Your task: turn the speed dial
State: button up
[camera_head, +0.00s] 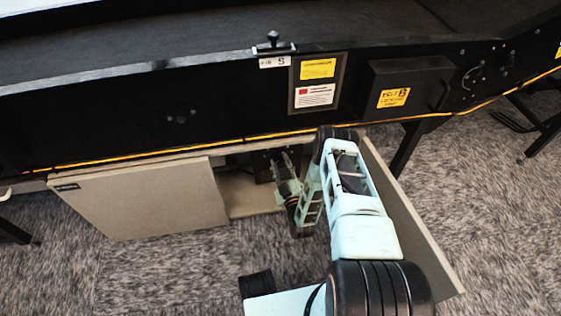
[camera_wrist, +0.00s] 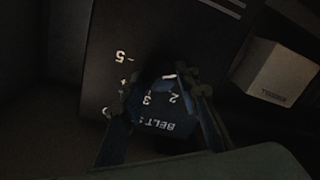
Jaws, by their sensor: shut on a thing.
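The speed dial (camera_wrist: 164,73) is a dark round knob on a black panel, with a pale mark near its lower edge. White numerals and the printed word BELT, seen upside down or tilted, stand around it. In the wrist view my gripper (camera_wrist: 162,88) has one finger on each side of the dial and is shut on it. The picture is dark, so the exact finger contact is hard to see. In the head view my gripper (camera_head: 284,170) reaches into the open cabinet under the conveyor, and the dial is hidden there.
A pale labelled box (camera_wrist: 277,75) is right of the panel. The black conveyor side (camera_head: 200,110) runs above, with an orange cable along it.

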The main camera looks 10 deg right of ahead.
jog(key=n, duration=0.6)
jog(key=shift+w+a+h+p, duration=0.1)
jog(key=shift+a+h+p, duration=0.05)
jog(key=shift+h+p, duration=0.2)
jog(key=n, duration=0.4)
jog(key=shift+n+b, duration=0.3)
jog(key=shift+n+h, duration=0.25)
jog(key=shift+n, duration=0.45)
jog(key=o, duration=1.2)
jog(key=shift+c, duration=0.2)
